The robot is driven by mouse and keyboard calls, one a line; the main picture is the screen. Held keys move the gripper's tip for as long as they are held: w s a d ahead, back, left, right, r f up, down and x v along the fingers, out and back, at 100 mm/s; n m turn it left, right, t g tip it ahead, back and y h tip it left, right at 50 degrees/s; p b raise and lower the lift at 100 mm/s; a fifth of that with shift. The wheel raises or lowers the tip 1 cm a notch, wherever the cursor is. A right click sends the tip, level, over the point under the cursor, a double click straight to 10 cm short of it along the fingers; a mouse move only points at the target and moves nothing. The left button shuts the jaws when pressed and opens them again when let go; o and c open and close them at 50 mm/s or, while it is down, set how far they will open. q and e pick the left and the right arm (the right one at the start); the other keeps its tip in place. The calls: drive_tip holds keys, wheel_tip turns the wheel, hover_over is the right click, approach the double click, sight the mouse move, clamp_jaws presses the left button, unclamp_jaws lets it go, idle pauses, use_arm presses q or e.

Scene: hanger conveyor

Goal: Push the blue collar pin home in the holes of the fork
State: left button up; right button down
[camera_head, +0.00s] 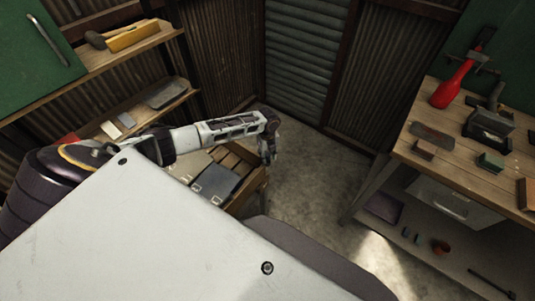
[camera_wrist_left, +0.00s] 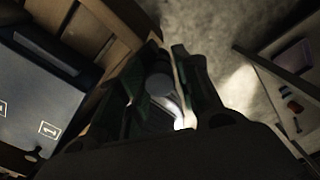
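My left gripper (camera_head: 267,158) hangs fingers down at the end of my left arm, beside the wooden crate. In the left wrist view its two dark green fingers (camera_wrist_left: 168,82) stand apart. A dark grey rounded piece (camera_wrist_left: 158,83) shows between them, with a bright curved edge below it. I cannot tell whether this piece is held or is part of the gripper. I cannot make out the blue collar pin or the fork in either view. My right gripper is not in view.
A slatted wooden crate (camera_head: 256,183) holds dark flat cases. A workbench (camera_head: 463,168) with tools stands right, several small parts on its lower shelf (camera_head: 385,232). Shelves (camera_head: 130,62) stand left. The concrete floor (camera_head: 310,172) between is clear.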

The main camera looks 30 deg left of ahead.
use_arm(q)
drive_tip(key=shift+o, duration=0.8)
drive_tip(key=shift+s+f, duration=0.1)
drive_tip(key=shift+f, duration=0.1)
drive_tip(key=shift+r, duration=0.1)
drive_tip(key=shift+r, duration=0.1)
drive_tip(key=shift+r, duration=0.8)
wheel_tip(320, 180, up, 10)
idle(0.5)
